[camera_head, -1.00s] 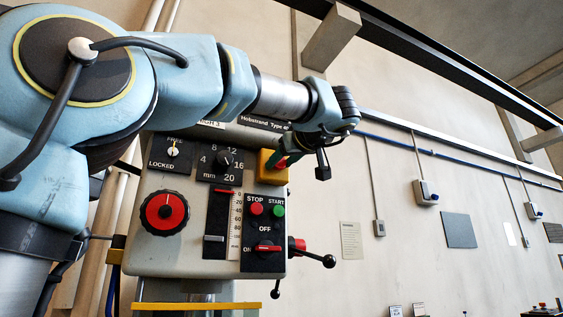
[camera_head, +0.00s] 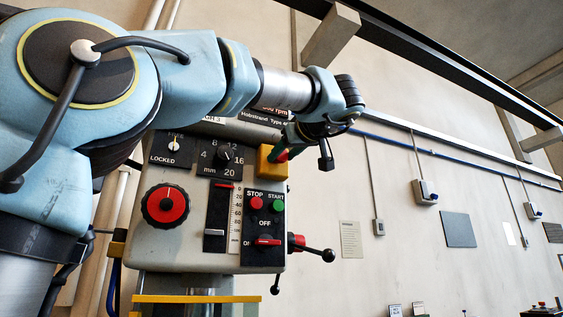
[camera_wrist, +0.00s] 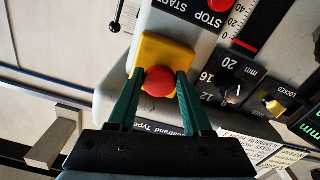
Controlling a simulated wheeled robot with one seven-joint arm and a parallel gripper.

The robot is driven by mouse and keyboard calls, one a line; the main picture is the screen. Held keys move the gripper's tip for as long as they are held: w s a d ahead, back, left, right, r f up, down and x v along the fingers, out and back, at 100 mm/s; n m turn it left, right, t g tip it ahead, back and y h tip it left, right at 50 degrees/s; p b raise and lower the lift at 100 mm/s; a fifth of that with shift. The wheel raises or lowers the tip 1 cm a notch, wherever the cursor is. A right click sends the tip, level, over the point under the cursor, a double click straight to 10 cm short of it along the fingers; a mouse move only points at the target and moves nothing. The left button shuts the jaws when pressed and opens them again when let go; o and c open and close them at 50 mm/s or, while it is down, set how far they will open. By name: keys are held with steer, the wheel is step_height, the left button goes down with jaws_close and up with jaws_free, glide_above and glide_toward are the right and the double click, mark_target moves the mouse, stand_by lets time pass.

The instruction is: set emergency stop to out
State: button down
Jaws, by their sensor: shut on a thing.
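The emergency stop is a red mushroom button (camera_wrist: 159,82) on a yellow box (camera_wrist: 150,48) in the wrist view. In the head view the yellow box (camera_head: 267,172) sits at the upper right corner of the grey machine panel, and the button is mostly hidden by my gripper. My gripper (camera_wrist: 160,84) has its two green fingers on either side of the red button, shut on it. In the head view my gripper (camera_head: 284,154) reaches the box from the upper right. I cannot tell how far out the button stands.
The panel beside it carries a red STOP button (camera_head: 256,204), a green START button (camera_head: 278,206), a mm dial (camera_head: 224,155), a LOCKED switch (camera_head: 173,146) and a large red knob (camera_head: 165,206). A black-knobbed lever (camera_head: 327,255) sticks out at right. Open room lies right of the machine.

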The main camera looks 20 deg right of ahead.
steer(key=shift+s, duration=0.15)
steer(key=shift+c, duration=1.5)
jaws_free()
steer(key=shift+s, duration=0.1)
steer(key=s+d+b, duration=0.1)
steer(key=s+b, duration=0.1)
steer(key=s, duration=0.8)
steer(key=shift+s+b, duration=0.35)
